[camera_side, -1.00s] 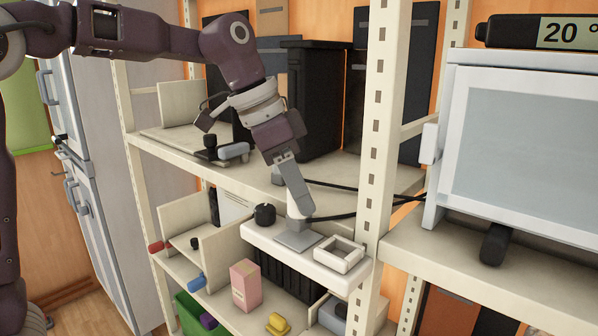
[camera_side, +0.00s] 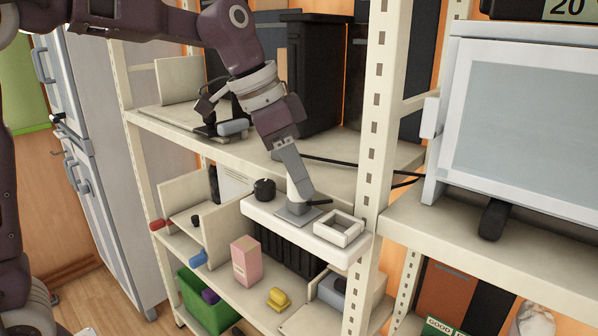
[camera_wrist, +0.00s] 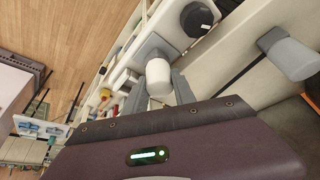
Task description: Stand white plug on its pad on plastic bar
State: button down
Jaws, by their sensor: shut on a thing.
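The white plug (camera_side: 292,191) is between the fingers of my gripper (camera_side: 301,190), upright or nearly so. Its lower end is at the grey square pad (camera_side: 296,217) on the white plastic bar (camera_side: 325,257). I cannot tell whether it touches the pad. A short dark piece sticks out to the right beside the plug. In the wrist view the rounded white plug (camera_wrist: 158,76) shows next to the grey finger (camera_wrist: 182,88), with the grey pad (camera_wrist: 150,46) beyond it. The fingers partly hide the plug in the side view.
A black knob (camera_side: 264,189) stands on the bar left of the pad, and a white square frame (camera_side: 340,228) right of it. A shelf post (camera_side: 377,130) rises close on the right. A dark cable (camera_side: 330,161) crosses above. A pink box (camera_side: 246,262) sits below.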

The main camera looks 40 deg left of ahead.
aim_at(283, 213)
jog(key=shift+f, duration=0.15)
jog(key=c, duration=0.9)
grip_release()
jog(key=shift+c, duration=0.2)
jog(key=v, duration=0.7)
